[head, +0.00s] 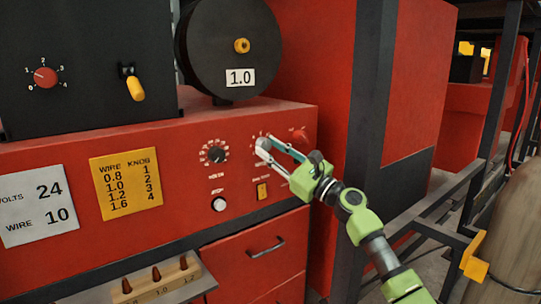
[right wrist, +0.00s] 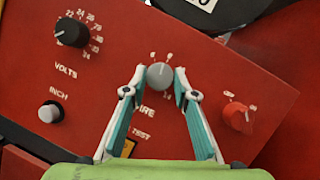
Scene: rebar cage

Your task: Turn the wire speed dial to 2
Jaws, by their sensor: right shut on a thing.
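A grey dial (right wrist: 160,75) sits on the red panel, with "IRE" readable from its partly hidden label below. My right gripper (right wrist: 160,73) is shut on this dial, one fingertip on each side of it. In the head view, my right gripper (head: 269,148) reaches the dial from the lower right and its fingers cover much of it. The dial's light pointer mark looks roughly upward in the wrist view. Some scale numbers show above it, but fingers hide others, so I cannot read the setting. My left gripper is not in view.
A black volts knob (head: 216,154) is left of the dial, and a red knob (right wrist: 238,115) is right. Below are a white button (head: 219,204) and a yellow switch (head: 262,191). A yellow card (head: 126,184) lists wire and knob numbers. A red 0-to-4 knob (head: 45,77) is upper left.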

